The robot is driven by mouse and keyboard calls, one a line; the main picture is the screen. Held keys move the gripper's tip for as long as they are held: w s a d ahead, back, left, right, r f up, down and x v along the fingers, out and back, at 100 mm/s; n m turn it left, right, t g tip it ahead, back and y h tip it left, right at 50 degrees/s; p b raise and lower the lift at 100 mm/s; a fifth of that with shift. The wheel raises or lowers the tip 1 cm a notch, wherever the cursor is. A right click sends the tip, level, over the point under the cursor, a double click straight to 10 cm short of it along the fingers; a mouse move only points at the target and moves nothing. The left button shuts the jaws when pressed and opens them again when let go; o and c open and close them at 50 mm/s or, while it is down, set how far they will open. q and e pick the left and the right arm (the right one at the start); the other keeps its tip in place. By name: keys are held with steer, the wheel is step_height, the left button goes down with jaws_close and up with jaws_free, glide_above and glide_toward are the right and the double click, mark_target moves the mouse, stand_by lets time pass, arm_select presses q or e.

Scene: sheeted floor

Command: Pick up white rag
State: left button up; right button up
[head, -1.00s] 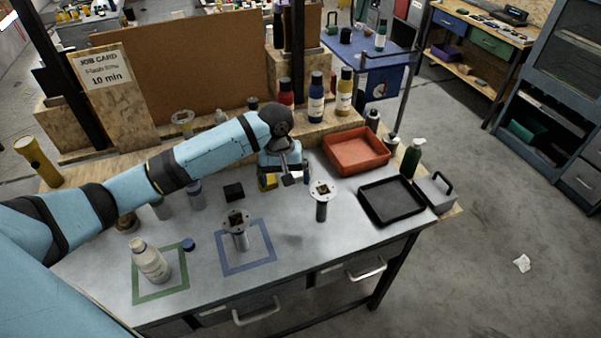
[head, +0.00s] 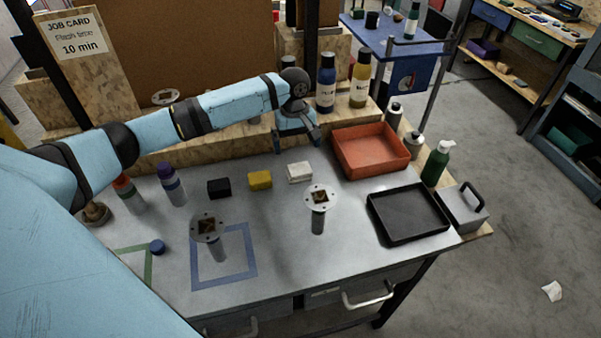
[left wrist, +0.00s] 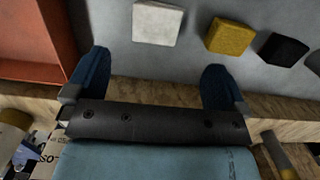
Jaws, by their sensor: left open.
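The white rag (head: 299,172) is a small folded block lying on the grey workbench (head: 275,225), right of a yellow one (head: 260,180) and a black one (head: 219,187). It also shows at the top of the left wrist view (left wrist: 157,22). My left gripper (head: 298,146) is open and empty, just behind the white rag, by the wooden ledge. In the left wrist view its two blue fingers (left wrist: 157,66) are spread, with the white rag beyond their tips and apart from them. My right gripper is not in view.
An orange tray (head: 370,152) stands right of the white rag, with a black tray (head: 408,212) in front of it. A flanged metal post (head: 318,215) stands just in front. Bottles (head: 326,85) stand on the back ledge. Crumpled white material (head: 552,291) lies on the floor.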

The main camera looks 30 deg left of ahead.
mark_target(299, 169)
arm_select(q)
steer(key=f, duration=0.6)
steer(key=d+f, duration=0.1)
steer(key=f, duration=0.2)
steer(key=shift+s, duration=0.25)
steer(key=shift+c, duration=0.2)
steer(key=c, duration=0.9)
